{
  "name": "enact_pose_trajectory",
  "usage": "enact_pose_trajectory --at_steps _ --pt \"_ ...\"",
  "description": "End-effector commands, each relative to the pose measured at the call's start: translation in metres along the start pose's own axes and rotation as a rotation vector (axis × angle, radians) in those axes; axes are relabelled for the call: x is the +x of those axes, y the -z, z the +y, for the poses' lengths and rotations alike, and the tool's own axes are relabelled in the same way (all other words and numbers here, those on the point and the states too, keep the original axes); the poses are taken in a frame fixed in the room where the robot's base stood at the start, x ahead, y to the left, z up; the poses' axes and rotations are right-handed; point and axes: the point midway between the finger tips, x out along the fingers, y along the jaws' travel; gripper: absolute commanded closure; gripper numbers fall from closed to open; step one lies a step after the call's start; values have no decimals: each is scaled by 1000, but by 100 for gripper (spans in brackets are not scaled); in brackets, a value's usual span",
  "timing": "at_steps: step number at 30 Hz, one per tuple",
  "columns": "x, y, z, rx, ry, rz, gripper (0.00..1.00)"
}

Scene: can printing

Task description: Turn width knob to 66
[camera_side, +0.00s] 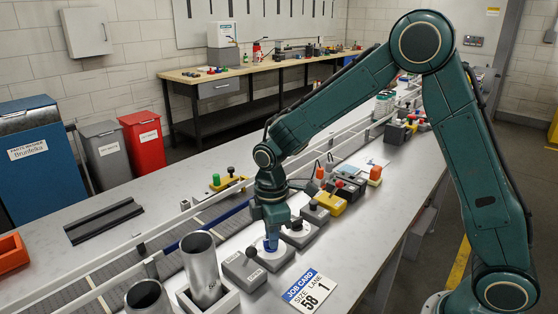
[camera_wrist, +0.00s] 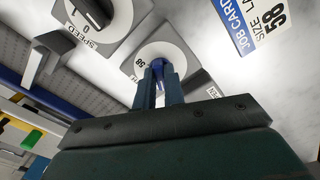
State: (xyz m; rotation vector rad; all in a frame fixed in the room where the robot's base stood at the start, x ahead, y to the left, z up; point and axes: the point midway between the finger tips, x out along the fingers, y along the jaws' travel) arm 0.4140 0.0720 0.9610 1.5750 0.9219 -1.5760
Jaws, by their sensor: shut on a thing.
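A grey box with a round white dial (camera_wrist: 180,52) is under my gripper in the wrist view; the number 58 shows at the dial's left edge. In the side view the dial (camera_side: 257,245) shows around the fingertips. My gripper (camera_wrist: 163,72) is shut on the blue knob (camera_wrist: 161,63) at the dial's middle. In the side view my gripper (camera_side: 270,242) points down onto it. The fingers hide most of the knob, so its pointer cannot be read.
A speed knob (camera_wrist: 90,12) marked 0 is beside the dial. A job card (camera_side: 310,290) reads size 58, lane 1. Grey labelled blocks (camera_side: 243,270) and metal cans (camera_side: 202,268) stand near my gripper. A conveyor (camera_side: 135,280) runs behind them.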

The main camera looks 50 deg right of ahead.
Motion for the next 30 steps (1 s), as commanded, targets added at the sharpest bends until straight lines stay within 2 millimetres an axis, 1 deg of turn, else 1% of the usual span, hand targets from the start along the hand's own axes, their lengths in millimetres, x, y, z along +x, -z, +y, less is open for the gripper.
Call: enact_pose_trajectory --at_steps 10,11,12,14,24,30 --pt "-1 1 1 -7 -3 4 100" --pt "-1 1 1 -7 -3 4 85" --pt "-1 1 1 -6 -3 4 77" --pt "-1 1 1 -6 -3 3 67" --pt "-1 0 0 -4 -1 1 67" --pt "-11 1 0 -4 -3 2 67"
